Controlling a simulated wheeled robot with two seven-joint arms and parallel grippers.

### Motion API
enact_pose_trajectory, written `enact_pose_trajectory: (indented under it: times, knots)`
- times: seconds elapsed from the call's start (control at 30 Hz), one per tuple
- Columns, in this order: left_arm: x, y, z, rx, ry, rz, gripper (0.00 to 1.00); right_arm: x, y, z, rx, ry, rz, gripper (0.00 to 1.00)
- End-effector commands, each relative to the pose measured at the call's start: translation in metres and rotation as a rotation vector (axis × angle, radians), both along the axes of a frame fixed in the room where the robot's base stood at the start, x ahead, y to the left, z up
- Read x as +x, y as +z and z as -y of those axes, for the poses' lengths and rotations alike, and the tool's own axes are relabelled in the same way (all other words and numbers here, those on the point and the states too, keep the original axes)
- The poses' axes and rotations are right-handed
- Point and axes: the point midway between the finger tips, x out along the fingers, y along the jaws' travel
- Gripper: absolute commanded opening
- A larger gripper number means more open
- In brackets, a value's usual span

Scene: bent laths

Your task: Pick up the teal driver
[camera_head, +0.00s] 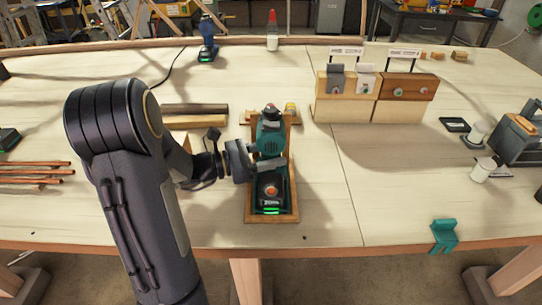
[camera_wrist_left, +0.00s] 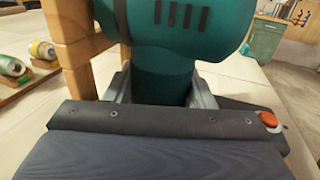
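The teal driver (camera_head: 269,138) stands upright in a wooden stand (camera_head: 288,212) near the middle of the bench. Its dark base carries a red-orange button and a green light strip. My left gripper (camera_head: 258,168) reaches it from the left, at the grip below the motor housing. In the left wrist view the driver (camera_wrist_left: 195,22) fills the top, and its grip sits between both fingers (camera_wrist_left: 162,90) with no clear gap on either side. The fingertips are partly hidden. My right gripper is not in view.
A blue driver (camera_head: 207,42) stands at the back. Wooden blocks with switches (camera_head: 375,95) stand back right, and copper rods (camera_head: 35,172) lie at left. A teal bracket (camera_head: 444,235) sits at the front edge. White cups (camera_head: 482,170) stand at right. The bench right of the stand is clear.

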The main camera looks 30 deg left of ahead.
Motion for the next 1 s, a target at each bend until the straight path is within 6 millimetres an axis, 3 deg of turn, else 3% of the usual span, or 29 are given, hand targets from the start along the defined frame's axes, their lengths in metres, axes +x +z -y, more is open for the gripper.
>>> enact_pose_trajectory:
  times: [0.03, 0.27, 0.67, 1.0]
  knots:
    - [0.0, 0.0, 0.0, 0.0, 0.0, 0.0, 0.38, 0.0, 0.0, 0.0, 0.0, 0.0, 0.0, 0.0]
    - [0.0, 0.0, 0.0, 0.0, 0.0, 0.0, 0.08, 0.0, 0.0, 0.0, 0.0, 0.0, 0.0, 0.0]
    - [0.0, 0.009, 0.0, -0.002, -0.001, 0.008, 0.08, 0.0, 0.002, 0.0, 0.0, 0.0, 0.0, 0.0]
    - [-0.007, 0.046, 0.005, -0.003, -0.001, 0.011, 0.08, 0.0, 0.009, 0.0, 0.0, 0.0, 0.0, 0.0]
